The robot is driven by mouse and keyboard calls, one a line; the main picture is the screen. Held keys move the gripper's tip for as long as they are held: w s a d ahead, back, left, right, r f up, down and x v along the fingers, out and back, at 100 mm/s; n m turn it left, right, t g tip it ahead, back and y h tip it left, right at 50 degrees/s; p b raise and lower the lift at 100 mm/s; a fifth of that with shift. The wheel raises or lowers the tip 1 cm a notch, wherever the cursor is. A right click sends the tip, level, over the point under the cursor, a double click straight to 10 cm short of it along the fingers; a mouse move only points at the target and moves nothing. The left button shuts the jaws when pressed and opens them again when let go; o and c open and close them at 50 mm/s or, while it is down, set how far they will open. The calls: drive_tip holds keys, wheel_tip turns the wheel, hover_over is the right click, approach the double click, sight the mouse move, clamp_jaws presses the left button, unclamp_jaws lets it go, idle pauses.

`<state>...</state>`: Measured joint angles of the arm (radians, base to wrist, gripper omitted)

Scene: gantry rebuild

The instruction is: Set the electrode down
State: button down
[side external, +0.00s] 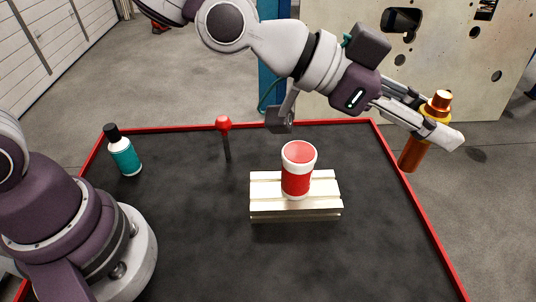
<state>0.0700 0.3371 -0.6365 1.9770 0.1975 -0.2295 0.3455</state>
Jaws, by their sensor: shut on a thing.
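The electrode (412,155) is an orange-copper cylinder with a yellow collar and a shiny copper tip on top. It is in the upper right of the side external view, slightly tilted. My gripper (436,125) is shut on it around the collar, with a grey finger showing in front. The electrode's lower end hangs free and appears in line with the table's right red rim; its exact height above the table cannot be told. Part of its body is hidden by the fingers.
The dark table (200,235) has a raised red rim. A red-and-white canister (297,180) stands on a cream slotted block (295,209). A teal bottle (124,158) and a red-knobbed rod (224,124) stand to the left. The table's front and right areas are clear.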

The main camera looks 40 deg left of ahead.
drive_tip(key=f, duration=0.6)
drive_tip(key=d+f, duration=0.1)
drive_tip(key=f, duration=0.6)
drive_tip(key=s+d+f, duration=0.1)
drive_tip(key=f, duration=0.5)
drive_tip(key=shift+d+f, duration=0.15)
drive_tip(key=shift+f, duration=0.1)
drive_tip(key=shift+f, duration=0.1)
drive_tip(key=c, duration=0.9)
unclamp_jaws()
drive_tip(key=shift+o, duration=0.2)
